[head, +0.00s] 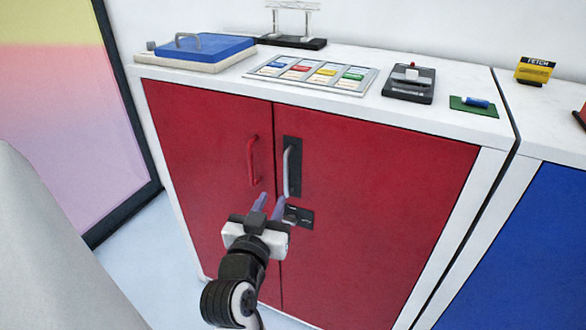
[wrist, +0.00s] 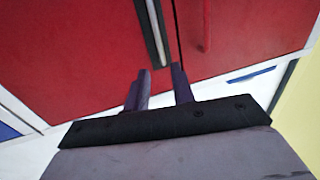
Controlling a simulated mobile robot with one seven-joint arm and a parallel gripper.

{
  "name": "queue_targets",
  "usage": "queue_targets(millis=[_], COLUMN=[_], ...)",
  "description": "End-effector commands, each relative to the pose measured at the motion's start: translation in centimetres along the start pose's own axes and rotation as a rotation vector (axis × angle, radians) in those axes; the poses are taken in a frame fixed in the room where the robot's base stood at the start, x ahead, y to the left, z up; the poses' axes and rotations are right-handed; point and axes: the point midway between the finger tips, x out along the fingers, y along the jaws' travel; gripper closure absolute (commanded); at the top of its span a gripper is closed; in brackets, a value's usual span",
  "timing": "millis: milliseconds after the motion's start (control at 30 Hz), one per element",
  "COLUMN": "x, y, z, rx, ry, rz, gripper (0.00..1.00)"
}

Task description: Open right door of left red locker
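The red locker (head: 450,122) has a white frame and two red doors, both closed. The right door (head: 375,210) has a silver vertical handle (head: 287,172) on a black plate near the centre seam. A small black latch plate (head: 305,217) sits below that handle. The left door (head: 200,160) has a red handle (head: 252,160). My gripper (head: 269,203) is open and empty, in front of the doors, below the silver handle. In the wrist view, the silver handle (wrist: 153,30) lies beyond my fingers (wrist: 161,76), apart from them; the red handle (wrist: 206,25) is to its right.
On the white top stand a blue-lidded box (head: 203,47), a tray of coloured cards (head: 312,73), a black device (head: 408,84) and a green board (head: 473,106). A blue locker (head: 535,245) adjoins on the right. Floor shows at left.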

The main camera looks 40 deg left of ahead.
Motion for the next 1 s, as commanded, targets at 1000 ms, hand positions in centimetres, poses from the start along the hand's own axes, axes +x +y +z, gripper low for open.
queue_targets(millis=[1000], x=[12.2], y=[0.0], z=[-0.1], rx=[0.001], ry=[0.002], rz=[-0.002], gripper=[0.75])
